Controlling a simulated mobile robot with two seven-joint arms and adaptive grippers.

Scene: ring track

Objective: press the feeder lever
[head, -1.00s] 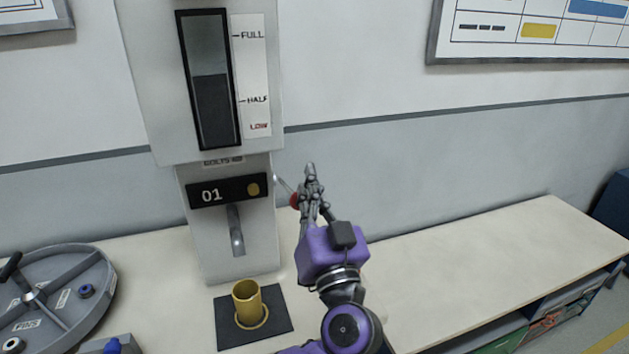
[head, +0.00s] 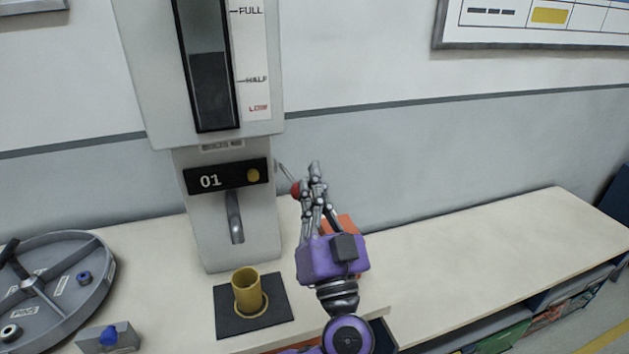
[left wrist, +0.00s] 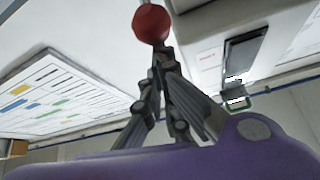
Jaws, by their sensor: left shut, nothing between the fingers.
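The feeder (head: 226,245) is a tall grey dispenser with a "01" label and a level window reading a little above half. Its lever has a red ball knob (head: 295,189) on a thin rod at the feeder's right side. My left gripper (head: 315,170) is shut and empty, just right of the knob. In the left wrist view the red knob (left wrist: 152,23) shows just beyond the fingertips (left wrist: 160,52); whether they touch it I cannot tell. A yellow cup (head: 247,294) stands upright on a dark mat (head: 228,321) below the spout. My right gripper is not in view.
A round grey tray (head: 85,255) with spokes lies on the left of the bench. A small grey block with a blue knob (head: 109,337) is in front of it. An orange object (head: 345,228) is partly hidden behind my left gripper. The bench (head: 480,235) is clear to the right.

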